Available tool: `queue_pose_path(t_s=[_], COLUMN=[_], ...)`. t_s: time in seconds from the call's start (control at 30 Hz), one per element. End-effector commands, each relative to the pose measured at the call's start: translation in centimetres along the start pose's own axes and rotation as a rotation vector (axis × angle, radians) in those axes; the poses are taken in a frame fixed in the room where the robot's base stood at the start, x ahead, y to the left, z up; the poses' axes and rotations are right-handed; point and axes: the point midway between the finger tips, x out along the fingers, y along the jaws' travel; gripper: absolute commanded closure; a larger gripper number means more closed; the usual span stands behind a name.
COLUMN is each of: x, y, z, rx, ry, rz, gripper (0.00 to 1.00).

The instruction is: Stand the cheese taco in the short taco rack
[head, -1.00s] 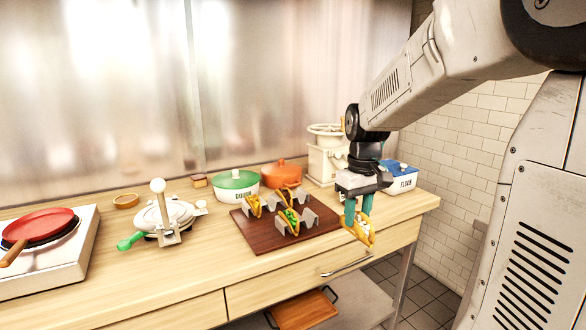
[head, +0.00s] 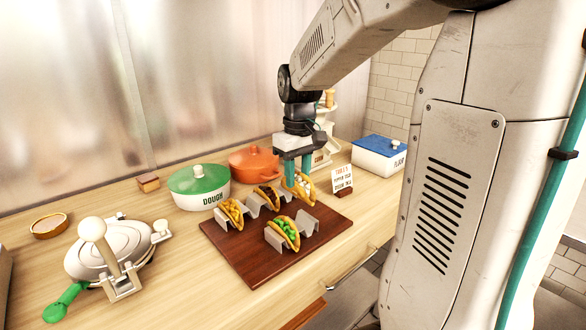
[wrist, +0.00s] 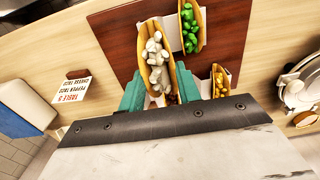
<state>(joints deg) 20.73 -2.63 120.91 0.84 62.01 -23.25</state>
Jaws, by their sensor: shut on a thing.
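My gripper (head: 292,172) is shut on a taco with pale, whitish chunks (head: 304,187), which I take as the cheese taco. It hangs upright, near the right end of the back rack; whether it touches the rack is unclear. In the wrist view the taco (wrist: 155,58) sits between the teal fingers. The short grey taco rack (head: 308,224) stands at the front of the dark red-brown board (head: 262,268). A taco with green filling (head: 285,231) stands in its left slot; its right slot looks empty.
The longer back rack (head: 252,208) holds a yellow-filled taco (head: 232,212) and a dark-filled taco (head: 266,196). Behind are a green-lidded dough pot (head: 199,186) and an orange pot (head: 254,163). An order card (head: 342,179) and a blue-lidded flour box (head: 378,156) stand to the right.

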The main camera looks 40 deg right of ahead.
Motion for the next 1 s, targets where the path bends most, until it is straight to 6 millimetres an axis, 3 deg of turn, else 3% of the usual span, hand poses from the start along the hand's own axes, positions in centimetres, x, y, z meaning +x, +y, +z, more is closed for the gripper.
queue_pose_path(t_s=[1.0], x=[7.1], y=[0.2], z=[0.1], rx=[0.002], ry=[-0.001], rz=[-0.001], gripper=[0.90])
